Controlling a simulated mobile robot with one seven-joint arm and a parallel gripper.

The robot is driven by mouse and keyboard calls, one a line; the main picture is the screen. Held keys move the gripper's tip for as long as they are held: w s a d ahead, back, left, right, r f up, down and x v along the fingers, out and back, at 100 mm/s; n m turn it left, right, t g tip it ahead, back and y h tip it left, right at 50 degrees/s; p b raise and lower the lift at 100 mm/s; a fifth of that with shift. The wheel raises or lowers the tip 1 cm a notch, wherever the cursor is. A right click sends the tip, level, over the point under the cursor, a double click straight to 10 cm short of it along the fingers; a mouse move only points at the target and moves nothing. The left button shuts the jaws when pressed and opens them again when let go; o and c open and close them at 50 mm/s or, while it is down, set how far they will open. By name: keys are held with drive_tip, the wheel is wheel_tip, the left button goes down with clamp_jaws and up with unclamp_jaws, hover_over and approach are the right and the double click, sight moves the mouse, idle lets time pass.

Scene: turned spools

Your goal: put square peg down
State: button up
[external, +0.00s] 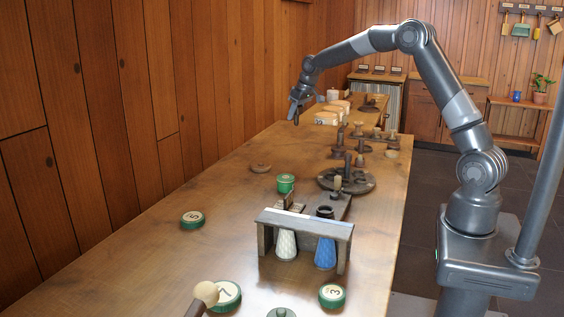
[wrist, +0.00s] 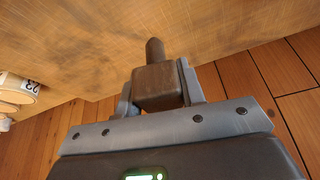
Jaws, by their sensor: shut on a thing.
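My gripper (external: 299,98) is at the left part of the table's far half, held above the tabletop. In the wrist view my gripper (wrist: 160,94) is shut on the square peg (wrist: 156,88), a brown square block with a narrower rounded stem pointing away from the fingers. One finger lies on each side of the block. In the external view the peg is small and dark at the fingertips, and its details cannot be made out. Bare wood shows beyond the stem in the wrist view; whether the peg touches it cannot be told.
The wooden table (external: 226,178) is clear below and left of my gripper, beside the plank wall (external: 100,100). A round dark tray (external: 364,186), a bench-like stand (external: 305,224) and several green numbered discs are nearer. White numbered containers (external: 327,118) and turned spools (external: 339,153) stand to the right.

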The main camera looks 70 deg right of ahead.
drive_tip(key=w+a+n+y, duration=0.25)
drive_tip(key=a+n, duration=0.45)
drive_tip(key=a, duration=2.6)
drive_tip(key=w+a+f, duration=0.1)
drive_tip(key=a+f, duration=0.1)
drive_tip(key=a, duration=0.1)
drive_tip(key=w+a+f, duration=0.1)
drive_tip(key=a+f, duration=0.1)
drive_tip(key=a, duration=0.2)
drive_tip(key=w+a+f, duration=0.1)
drive_tip(key=a+f, duration=0.1)
drive_tip(key=a, duration=0.1)
drive_tip(key=shift+a+f, duration=0.45)
drive_tip(key=shift+a, duration=0.05)
drive_tip(key=shift+f, duration=1.95)
drive_tip(key=shift+f, duration=0.1)
drive_tip(key=o, duration=1)
